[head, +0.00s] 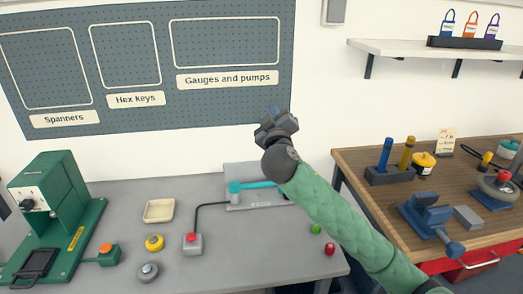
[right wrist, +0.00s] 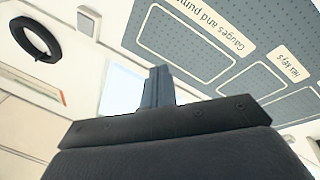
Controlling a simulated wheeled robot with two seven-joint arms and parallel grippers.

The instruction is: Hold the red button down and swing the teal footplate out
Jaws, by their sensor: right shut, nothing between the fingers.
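The red button (head: 192,238) sits on a small pale grey box on the grey bench, left of my right arm. A black cable runs from this box to a grey fixture (head: 238,206). The teal footplate (head: 250,186) is a bar lying across that fixture, and its right end is partly hidden by my right arm. My right gripper (head: 272,116) is shut and empty, raised in front of the pegboard, above and apart from the footplate. Its closed fingers (right wrist: 158,86) also show in the right wrist view. My left gripper is not in view.
A green machine (head: 62,200) with an orange-red button (head: 105,248) stands at the left. A cream tray (head: 159,211), a yellow knob (head: 154,243) and a grey knob (head: 148,271) lie nearby. Green and red knobs sit at the bench's right. A wooden table (head: 360,158) with tools stands right.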

